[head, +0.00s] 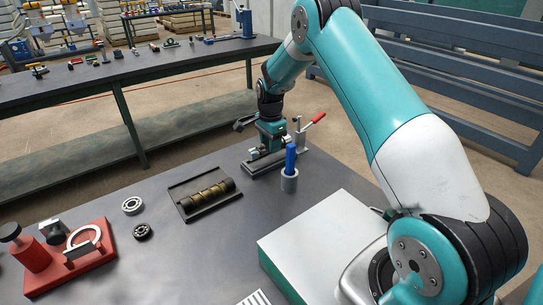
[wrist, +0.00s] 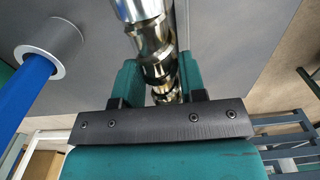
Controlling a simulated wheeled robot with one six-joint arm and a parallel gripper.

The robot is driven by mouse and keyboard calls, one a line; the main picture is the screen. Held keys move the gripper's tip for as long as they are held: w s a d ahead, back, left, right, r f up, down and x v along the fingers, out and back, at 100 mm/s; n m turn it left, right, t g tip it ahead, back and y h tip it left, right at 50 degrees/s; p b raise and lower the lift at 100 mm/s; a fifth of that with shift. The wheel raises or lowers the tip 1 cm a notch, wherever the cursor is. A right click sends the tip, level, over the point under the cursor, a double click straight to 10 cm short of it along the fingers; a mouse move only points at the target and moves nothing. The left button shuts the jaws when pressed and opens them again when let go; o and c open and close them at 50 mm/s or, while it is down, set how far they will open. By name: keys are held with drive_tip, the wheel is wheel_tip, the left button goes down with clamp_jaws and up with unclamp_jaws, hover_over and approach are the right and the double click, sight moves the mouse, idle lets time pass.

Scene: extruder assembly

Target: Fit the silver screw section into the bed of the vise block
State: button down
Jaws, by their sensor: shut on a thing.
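My gripper (head: 270,146) is at the far side of the table in the head view, pointing down. In the wrist view my gripper (wrist: 159,75) has its two teal fingers shut on the silver screw section (wrist: 149,35), a shiny ribbed rod running between them. In the head view only small bits of the silver screw section (head: 255,153) show beside the fingers. The grey vise block (head: 262,166), with a red-handled clamp (head: 314,121) at its right, lies directly below the gripper. The gripper hides most of its bed, so I cannot tell whether the screw touches it.
A blue-handled tool (head: 290,157) stands in a grey cup (head: 289,182) close to the vise block's right. A black tray (head: 189,211) holds a brass-coloured screw piece. Two bearing rings (head: 132,204) and a red fixture (head: 84,262) are at left. A white-topped box (head: 318,234) is in front.

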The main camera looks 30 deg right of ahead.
wheel_tip(320, 180, down, 3)
drive_tip(key=shift+r+b, duration=0.1)
drive_tip(key=shift+b, duration=0.55)
drive_tip(key=shift+r, duration=0.1)
drive_tip(key=c, duration=0.7)
unclamp_jaws()
